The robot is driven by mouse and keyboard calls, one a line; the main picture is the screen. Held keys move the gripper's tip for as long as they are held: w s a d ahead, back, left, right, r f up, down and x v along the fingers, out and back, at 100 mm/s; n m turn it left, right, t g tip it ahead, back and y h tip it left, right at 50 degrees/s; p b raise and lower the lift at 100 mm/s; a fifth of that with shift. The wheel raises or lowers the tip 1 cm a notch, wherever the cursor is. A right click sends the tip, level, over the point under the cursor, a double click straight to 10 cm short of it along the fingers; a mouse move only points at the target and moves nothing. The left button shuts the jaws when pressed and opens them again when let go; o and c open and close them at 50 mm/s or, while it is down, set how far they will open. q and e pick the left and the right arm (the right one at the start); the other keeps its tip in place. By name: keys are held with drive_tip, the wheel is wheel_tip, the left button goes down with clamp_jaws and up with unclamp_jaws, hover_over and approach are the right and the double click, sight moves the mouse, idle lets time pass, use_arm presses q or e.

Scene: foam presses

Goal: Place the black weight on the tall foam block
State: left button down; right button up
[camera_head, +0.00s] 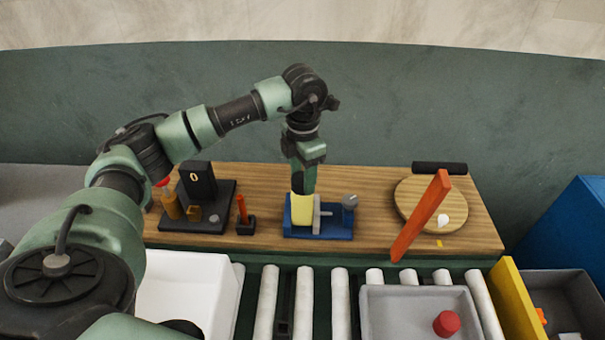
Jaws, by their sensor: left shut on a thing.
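The yellow foam block (302,211) stands upright in the blue press (330,229), beside a grey upright plate. My left gripper (304,181) points straight down directly above the foam block. It is shut on a small dark piece, which looks like the black weight (299,184), at the top of the foam. The fingers partly hide the weight. I cannot tell whether its underside touches the foam. My right gripper is not in view.
A black scale-like stand (198,180) with small items is at left, near an orange-handled tool (242,212). An orange bar (421,214) crosses a round wooden board (455,193) at right. A roller conveyor (303,300) and grey tray (385,328) lie in front.

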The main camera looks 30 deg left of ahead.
use_arm(q)
drive_tip(key=shift+f, duration=0.15)
drive_tip(key=c, duration=0.6)
unclamp_jaws()
drive_tip(key=shift+c, duration=0.2)
